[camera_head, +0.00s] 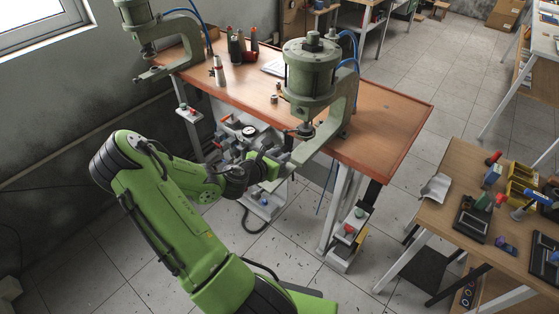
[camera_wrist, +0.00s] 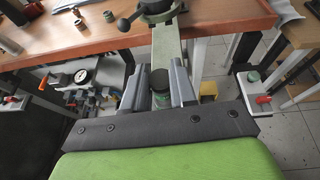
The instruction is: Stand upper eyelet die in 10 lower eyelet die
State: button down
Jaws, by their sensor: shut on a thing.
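My gripper (camera_wrist: 157,88) is shut on a small dark, round piece (camera_wrist: 160,78), which appears to be the upper eyelet die. Its lower part is hard to make out between the grey fingers. In the head view my gripper (camera_head: 273,164) is at the front of the nearer green press (camera_head: 311,72), close to the tip of its lower arm (camera_head: 303,154). In the wrist view that lower arm (camera_wrist: 166,46) runs toward the held piece. I cannot make out the lower eyelet die or tell whether the held piece touches anything.
The brown worktable (camera_head: 392,112) carries both presses; the second press (camera_head: 152,22) stands at the far left. Small metal pieces (camera_wrist: 108,16) and spools (camera_head: 236,47) stand on it. A gauge unit (camera_wrist: 82,77) sits below the table edge. A side table (camera_head: 440,222) is at right.

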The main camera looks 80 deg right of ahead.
jog(key=shift+f, duration=0.15)
jog(key=c, duration=0.9)
grip_release()
jog(key=shift+f, duration=0.1)
jog(key=v, duration=1.2)
jog(key=shift+p, duration=0.35)
jog(key=w+a+r+m+t+y, duration=0.1)
jog(key=w+a+m+t+y, duration=0.3)
jog(key=a, duration=0.4)
jog(key=w+a+r+m+t+y, duration=0.1)
jog(key=w+a+m+y, duration=0.35)
jog(key=a+m, duration=0.3)
jog(key=s+a+r+m+t+y, duration=0.1)
jog(key=s+a+r+t+y, duration=0.1)
jog(key=a+r, duration=0.4)
jog(key=s+a+r+m+t+y, duration=0.1)
jog(key=s+a+r+t+y, duration=0.1)
jog(key=a+r, duration=0.5)
jog(key=a+t, duration=0.1)
jog(key=a, duration=0.4)
jog(key=shift+a, duration=0.4)
